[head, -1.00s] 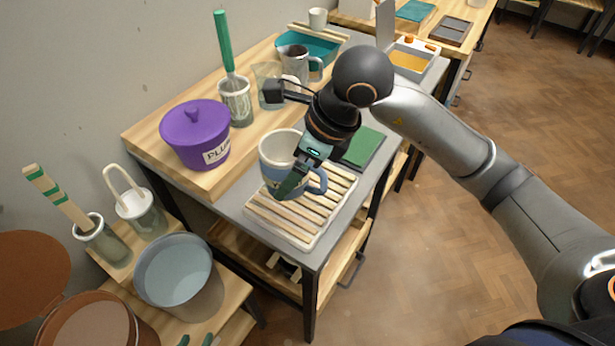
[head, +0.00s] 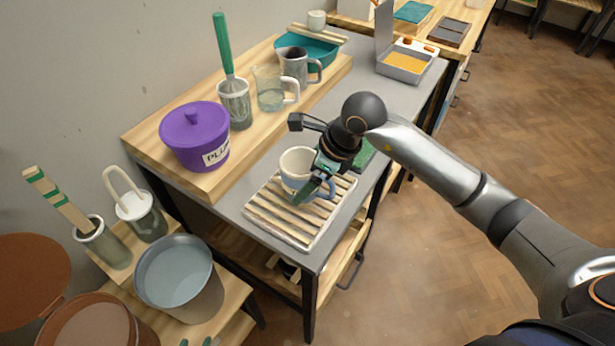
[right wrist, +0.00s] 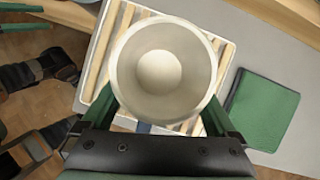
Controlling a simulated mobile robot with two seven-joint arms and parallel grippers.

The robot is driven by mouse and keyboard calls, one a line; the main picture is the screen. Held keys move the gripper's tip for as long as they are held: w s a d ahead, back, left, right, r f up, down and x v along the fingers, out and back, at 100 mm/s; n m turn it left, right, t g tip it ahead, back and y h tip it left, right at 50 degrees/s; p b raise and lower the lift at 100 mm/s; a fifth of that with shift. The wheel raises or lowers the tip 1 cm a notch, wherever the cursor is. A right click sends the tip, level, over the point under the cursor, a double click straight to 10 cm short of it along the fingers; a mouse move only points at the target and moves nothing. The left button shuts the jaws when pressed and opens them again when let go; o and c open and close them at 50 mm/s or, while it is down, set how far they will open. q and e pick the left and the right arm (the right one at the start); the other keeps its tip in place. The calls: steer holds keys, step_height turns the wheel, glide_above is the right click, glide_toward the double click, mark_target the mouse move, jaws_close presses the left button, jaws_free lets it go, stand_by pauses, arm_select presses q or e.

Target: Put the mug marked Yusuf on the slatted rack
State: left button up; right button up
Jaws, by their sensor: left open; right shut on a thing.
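A cream mug (head: 293,183) with a blue lower part and a blue handle is upright over the back part of the slatted rack (head: 283,222). No name is readable on it. My right gripper (head: 318,187) is shut on the mug from its right side. In the right wrist view the mug (right wrist: 163,70) is empty, with the slats (right wrist: 108,50) below and around it. I cannot tell whether its base touches the slats. My left gripper (head: 195,341) shows only its green fingertips at the bottom edge of the head view, apart and empty.
A purple lidded pot (head: 193,135) stands on the wooden board left of the rack. A glass jug (head: 271,90) and a grey mug (head: 297,65) are further back. A green book (right wrist: 262,108) lies just beyond the rack. A bucket (head: 180,272) stands lower left.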

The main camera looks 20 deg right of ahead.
steer(key=shift+f, duration=0.15)
steer(key=o, duration=1.3)
steer(key=v, duration=1.2)
steer(key=shift+r, duration=0.2)
